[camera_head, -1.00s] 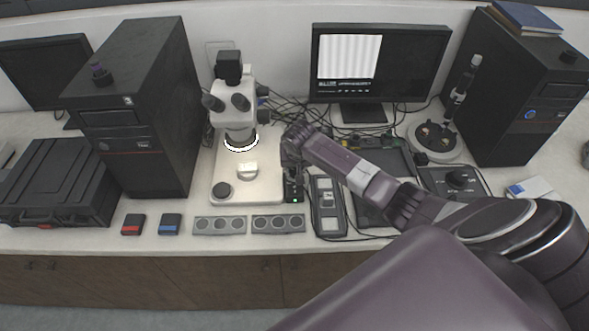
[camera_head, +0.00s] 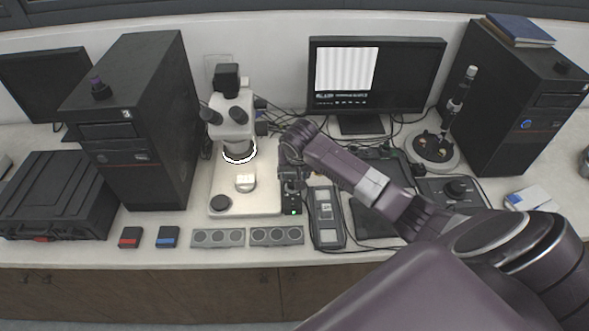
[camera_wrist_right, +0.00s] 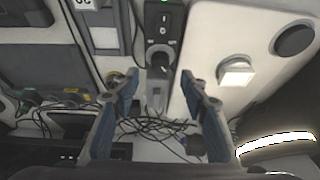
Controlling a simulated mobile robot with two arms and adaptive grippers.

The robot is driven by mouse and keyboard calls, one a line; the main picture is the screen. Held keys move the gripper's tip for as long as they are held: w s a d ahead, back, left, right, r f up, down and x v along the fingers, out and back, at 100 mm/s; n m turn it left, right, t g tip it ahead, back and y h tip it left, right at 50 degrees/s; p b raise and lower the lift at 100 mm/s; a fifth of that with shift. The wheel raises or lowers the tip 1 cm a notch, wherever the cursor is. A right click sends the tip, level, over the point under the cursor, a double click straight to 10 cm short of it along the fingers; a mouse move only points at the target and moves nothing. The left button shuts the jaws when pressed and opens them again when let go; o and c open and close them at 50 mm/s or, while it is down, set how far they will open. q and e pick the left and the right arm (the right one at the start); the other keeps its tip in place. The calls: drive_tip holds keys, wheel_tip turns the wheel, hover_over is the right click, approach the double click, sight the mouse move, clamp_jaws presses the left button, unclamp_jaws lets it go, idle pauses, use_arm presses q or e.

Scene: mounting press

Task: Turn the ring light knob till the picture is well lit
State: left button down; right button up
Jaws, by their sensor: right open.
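The ring light (camera_head: 239,153) glows white around the lower end of the microscope (camera_head: 232,115); its bright ring also shows in the right wrist view (camera_wrist_right: 278,144). The ring light control box (camera_wrist_right: 157,95) is a narrow unit with a dark knob (camera_wrist_right: 158,60), a switch and a green lamp. My right gripper (camera_wrist_right: 158,82) is open above it, with its two fingers on either side of the knob and apart from it. In the head view the gripper (camera_head: 291,172) hides most of the box. The monitor (camera_head: 404,75) shows a pale striped picture (camera_head: 346,70). My left gripper is out of view.
The microscope base (camera_head: 258,198) is just left of the gripper. A grey handheld unit (camera_head: 326,216) and a black tablet (camera_head: 374,216) lie to the right. Loose cables (camera_wrist_right: 155,128) run behind the box. Grey sample strips (camera_head: 218,238) line the front edge.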

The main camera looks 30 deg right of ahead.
drive_tip(key=v, duration=0.6)
idle(1.6)
